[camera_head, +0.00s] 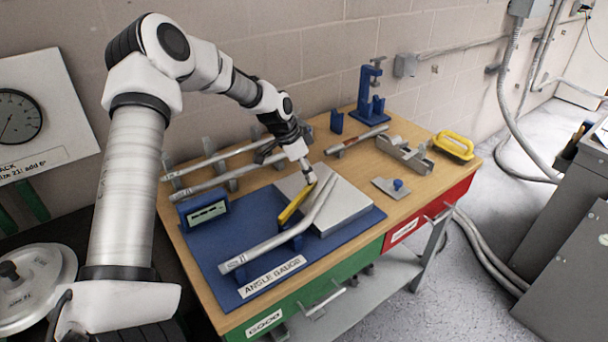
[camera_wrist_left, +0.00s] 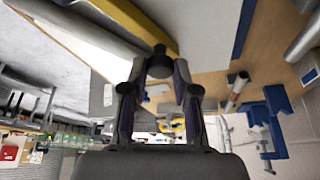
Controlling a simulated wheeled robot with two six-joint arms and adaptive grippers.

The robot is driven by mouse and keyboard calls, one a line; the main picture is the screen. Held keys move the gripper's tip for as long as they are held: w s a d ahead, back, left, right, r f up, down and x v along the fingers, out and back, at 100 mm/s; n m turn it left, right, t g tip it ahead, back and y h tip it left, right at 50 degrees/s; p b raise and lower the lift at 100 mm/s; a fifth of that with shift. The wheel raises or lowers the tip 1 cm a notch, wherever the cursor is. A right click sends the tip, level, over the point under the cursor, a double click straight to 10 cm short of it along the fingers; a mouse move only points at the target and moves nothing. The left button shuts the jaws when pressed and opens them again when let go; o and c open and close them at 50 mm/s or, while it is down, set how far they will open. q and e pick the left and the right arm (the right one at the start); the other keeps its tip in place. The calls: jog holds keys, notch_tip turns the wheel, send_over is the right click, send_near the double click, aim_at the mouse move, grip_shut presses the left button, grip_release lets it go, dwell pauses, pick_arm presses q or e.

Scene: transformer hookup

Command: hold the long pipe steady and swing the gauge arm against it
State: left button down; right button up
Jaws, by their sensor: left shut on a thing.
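The long pipe (camera_head: 266,247) is grey and bent, and lies on the blue angle gauge board (camera_head: 226,293), its far leg over a grey plate (camera_head: 346,205). The yellow gauge arm (camera_head: 293,204) lies just left of that leg; I cannot tell whether they touch. My left gripper (camera_head: 309,179) is at the arm's far end. In the left wrist view its fingers (camera_wrist_left: 160,73) are closed around a dark round knob (camera_wrist_left: 159,60) by the end of the yellow arm (camera_wrist_left: 139,19). My right gripper is not in view, and nothing is seen holding the pipe.
A small display (camera_head: 207,211) stands on the board's left. Straight pipes rest on a rack (camera_head: 233,184) behind. A blue stand (camera_head: 370,105), a metal fixture (camera_head: 404,153), a blue-knobbed plate (camera_head: 390,188) and a yellow-handled tool (camera_head: 453,147) are on the right. A grey cabinet (camera_head: 566,262) stands beyond the bench.

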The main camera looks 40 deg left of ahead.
pick_arm(q)
jog(key=shift+s+d+f, duration=0.1)
jog(key=shift+s+f, duration=0.1)
jog(key=shift+f, duration=0.15)
jog(key=c, duration=1.2)
grip_release()
jog(key=o, duration=0.3)
jog(key=shift+o, duration=0.2)
jog(key=shift+w+a, duration=0.2)
jog(key=shift+s+r, duration=0.1)
jog(key=shift+r, duration=0.25)
jog(key=v, duration=1.1)
jog(key=shift+a+r, duration=0.1)
jog(key=shift+a, duration=0.05)
